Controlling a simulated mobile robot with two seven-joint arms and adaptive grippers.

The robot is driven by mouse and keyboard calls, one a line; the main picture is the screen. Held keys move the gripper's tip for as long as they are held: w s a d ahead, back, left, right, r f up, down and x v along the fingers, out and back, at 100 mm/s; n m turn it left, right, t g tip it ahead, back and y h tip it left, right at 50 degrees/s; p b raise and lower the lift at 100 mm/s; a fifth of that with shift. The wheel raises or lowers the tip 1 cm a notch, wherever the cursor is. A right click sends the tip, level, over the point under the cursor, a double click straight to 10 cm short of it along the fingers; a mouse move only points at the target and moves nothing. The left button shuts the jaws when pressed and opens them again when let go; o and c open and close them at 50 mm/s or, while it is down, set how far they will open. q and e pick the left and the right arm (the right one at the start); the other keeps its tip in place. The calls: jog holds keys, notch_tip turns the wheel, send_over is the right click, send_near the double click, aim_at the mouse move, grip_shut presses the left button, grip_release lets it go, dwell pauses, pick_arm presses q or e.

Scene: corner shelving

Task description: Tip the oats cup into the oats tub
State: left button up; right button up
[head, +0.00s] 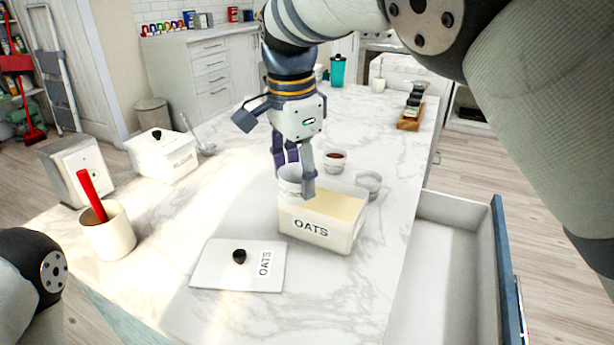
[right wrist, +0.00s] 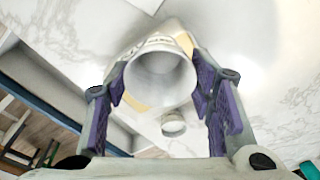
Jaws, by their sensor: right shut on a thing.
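The oats tub (head: 318,226) is a white rectangular box lettered OATS, with a pale yellow fill. It stands open on the counter. My right gripper (head: 293,180) points down at the tub's left back corner, shut on a white cup (head: 288,186). In the right wrist view the cup (right wrist: 158,76) sits between the purple finger pads of the gripper (right wrist: 160,95), its round mouth facing the camera. Its inside looks pale and bare. The cup looks about upright; whether it touches the tub is unclear. My left gripper is out of view.
The OATS lid (head: 225,265) lies left of the tub. Two small bowls, one with dark red contents (head: 335,161) and one clear (head: 368,184), stand behind it. A utensil crock (head: 108,232) and white canister (head: 163,158) are left. An open drawer (head: 445,260) juts out right.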

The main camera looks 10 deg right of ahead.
jog(key=shift+r, duration=0.1)
jog(key=shift+r, duration=1.55)
jog(key=shift+f, duration=0.15)
